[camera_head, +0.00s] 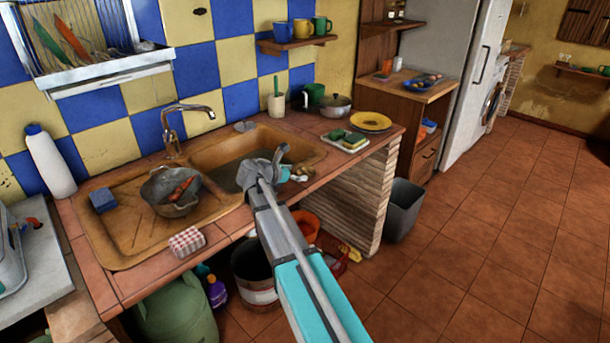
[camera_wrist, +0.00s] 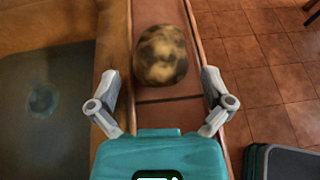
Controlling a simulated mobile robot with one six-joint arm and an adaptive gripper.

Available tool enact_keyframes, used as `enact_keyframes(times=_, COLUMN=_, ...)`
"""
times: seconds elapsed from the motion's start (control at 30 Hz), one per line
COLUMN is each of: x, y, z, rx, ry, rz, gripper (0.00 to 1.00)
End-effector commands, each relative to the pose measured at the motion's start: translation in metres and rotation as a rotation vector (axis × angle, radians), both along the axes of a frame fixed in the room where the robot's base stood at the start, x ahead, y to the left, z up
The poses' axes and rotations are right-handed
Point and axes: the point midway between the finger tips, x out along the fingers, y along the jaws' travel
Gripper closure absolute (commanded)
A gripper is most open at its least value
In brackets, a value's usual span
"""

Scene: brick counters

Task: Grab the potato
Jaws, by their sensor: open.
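The potato (camera_wrist: 160,55) is brown with dark mottling. In the wrist view it sits on the narrow tiled counter edge (camera_wrist: 171,112), just ahead of my gripper (camera_wrist: 160,78). The gripper's two grey fingers are spread apart, one on either side of the potato's near end, with nothing held. In the head view my gripper (camera_head: 285,166) is over the front edge of the counter by the sink basin. I cannot clearly make out the potato there, behind or beside the gripper.
The sink basin (camera_wrist: 45,105) lies left of the potato, and the floor (camera_wrist: 275,60) drops away on the right. A pot (camera_head: 172,192) stands on the drainboard. A sponge tray (camera_head: 344,141) and yellow plates (camera_head: 371,121) are farther right. A grey bin (camera_head: 404,210) stands below.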

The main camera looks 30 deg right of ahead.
Motion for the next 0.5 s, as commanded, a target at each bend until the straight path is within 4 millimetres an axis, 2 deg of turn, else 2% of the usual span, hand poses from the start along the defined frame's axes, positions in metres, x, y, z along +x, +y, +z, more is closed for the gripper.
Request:
enact_keyframes(times=0.3, x=0.008, y=-0.032, z=-0.017, rx=0.0, ry=0.0, rz=0.0, gripper=0.0)
enact_keyframes(times=0.5, x=0.009, y=-0.037, z=-0.017, rx=0.0, ry=0.0, rz=0.0, gripper=0.0)
